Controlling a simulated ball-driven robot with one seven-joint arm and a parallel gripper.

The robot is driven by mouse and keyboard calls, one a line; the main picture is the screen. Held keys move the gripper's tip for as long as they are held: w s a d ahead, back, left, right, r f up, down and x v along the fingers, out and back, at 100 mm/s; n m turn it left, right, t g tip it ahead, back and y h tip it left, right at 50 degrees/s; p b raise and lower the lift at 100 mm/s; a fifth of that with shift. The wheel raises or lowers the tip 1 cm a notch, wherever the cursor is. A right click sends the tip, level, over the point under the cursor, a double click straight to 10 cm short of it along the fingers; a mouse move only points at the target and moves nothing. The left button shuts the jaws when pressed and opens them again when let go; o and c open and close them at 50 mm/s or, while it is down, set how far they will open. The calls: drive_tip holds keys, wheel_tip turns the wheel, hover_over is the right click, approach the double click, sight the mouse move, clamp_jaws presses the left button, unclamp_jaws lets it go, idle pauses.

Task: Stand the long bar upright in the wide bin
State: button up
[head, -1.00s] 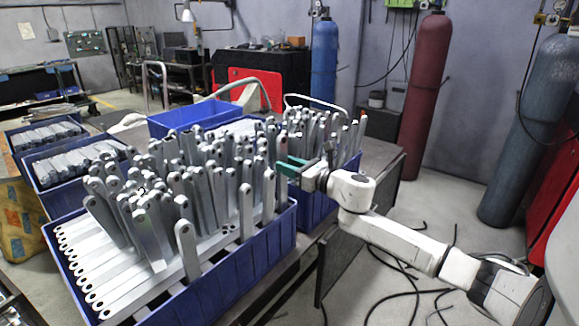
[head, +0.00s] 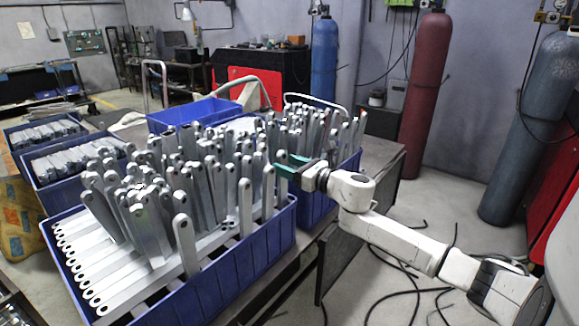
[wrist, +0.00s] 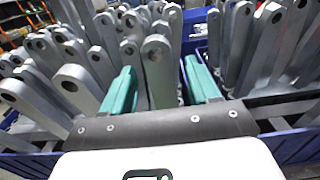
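The wide blue bin (head: 235,275) stands in the front, with many grey metal bars upright in it and a row lying flat at its left. My gripper (head: 290,164) is at the bin's far right corner, among the tops of upright bars. In the wrist view my gripper (wrist: 160,88) has its two green fingers apart. An upright bar with a rounded, holed end (wrist: 158,70) stands between them, with a visible gap to the right finger. Which bar is the long bar I cannot tell. The bars' lower ends are hidden.
A second blue bin (head: 312,205) full of upright bars stands behind, right of the wide bin. An empty-looking blue bin (head: 195,113) is at the back, and smaller bins of bars (head: 80,165) are at the left.

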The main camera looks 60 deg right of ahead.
drive_tip(key=shift+f, duration=0.1)
drive_tip(key=shift+s, duration=0.45)
drive_tip(key=b+v, duration=0.1)
drive_tip(key=v, duration=0.9)
drive_tip(key=shift+b, duration=0.35)
drive_tip(key=shift+w, duration=0.1)
